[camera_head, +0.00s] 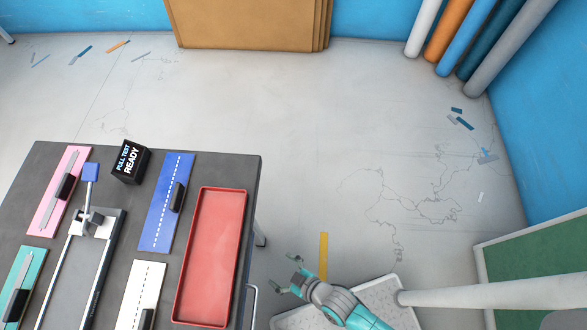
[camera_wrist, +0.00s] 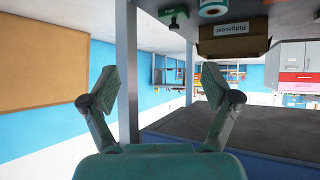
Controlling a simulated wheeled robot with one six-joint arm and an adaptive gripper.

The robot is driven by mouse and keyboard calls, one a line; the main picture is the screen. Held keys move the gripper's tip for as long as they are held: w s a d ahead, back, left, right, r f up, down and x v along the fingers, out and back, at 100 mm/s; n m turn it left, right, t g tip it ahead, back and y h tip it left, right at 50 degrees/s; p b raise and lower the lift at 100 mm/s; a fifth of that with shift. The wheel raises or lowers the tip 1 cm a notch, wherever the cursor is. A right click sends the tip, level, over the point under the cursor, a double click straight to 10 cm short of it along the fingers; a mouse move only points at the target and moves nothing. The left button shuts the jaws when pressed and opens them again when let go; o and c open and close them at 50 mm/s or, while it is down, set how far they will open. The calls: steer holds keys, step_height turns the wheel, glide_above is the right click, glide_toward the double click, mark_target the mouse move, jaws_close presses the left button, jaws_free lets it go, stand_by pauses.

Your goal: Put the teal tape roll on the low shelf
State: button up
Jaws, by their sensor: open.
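My gripper (camera_head: 284,274) is open and empty, beside the right side of the dark workbench (camera_head: 252,180). In the wrist view its two fingers (camera_wrist: 159,88) are spread wide with nothing between them. A round teal-and-white thing (camera_wrist: 213,8), which looks like the teal tape roll, is cut off by the top edge of the wrist view, well beyond the fingers. A flat dark surface (camera_wrist: 230,130) with a blue edge spans the lower right there; I cannot tell whether it is the low shelf. The head view shows neither roll nor low shelf.
A cardboard box (camera_wrist: 232,47) and a small green item (camera_wrist: 173,15) are near the roll. A grey post (camera_wrist: 127,70) stands between the fingers' lines of sight. The bench carries a red tray (camera_head: 211,255) and several coloured boards. The floor (camera_head: 330,140) behind is mostly clear.

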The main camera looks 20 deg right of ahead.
steer(key=s+d+r+m+t+h, duration=0.2)
steer(key=d+r, duration=0.3)
steer(key=r, duration=0.5)
steer(key=s+d+r+m+t+h, duration=0.2)
steer(key=s+d+r, duration=0.3)
steer(key=r, duration=0.5)
steer(key=s+d+r+m+t+h, duration=0.2)
steer(key=s+d+r+m, duration=0.2)
steer(key=d+r, duration=0.3)
step_height(320, 180, up, 4)
steer(key=shift+r+h, duration=0.1)
steer(key=shift+h, duration=0.2)
steer(key=shift+d, duration=0.1)
